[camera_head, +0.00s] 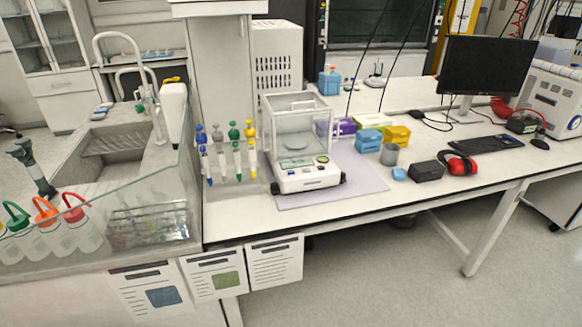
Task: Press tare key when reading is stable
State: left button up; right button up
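An analytical balance with a clear glass draft shield (297,122) stands on a pale purple mat (360,182) on the white bench. Its white front base (306,182) carries a small greenish display (294,168) and several small keys too small to tell apart. The reading and the tare key's label cannot be read. A round pan (295,143) shows through the glass, with nothing clearly visible on it. Neither of my grippers is in view.
A pipette rack (228,150) stands just left of the balance. To its right are a grey cup (390,154), a black box (427,171), red ear muffs (461,165) and blue and yellow boxes. A sink (115,140) is at left. The bench's front edge is mostly clear.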

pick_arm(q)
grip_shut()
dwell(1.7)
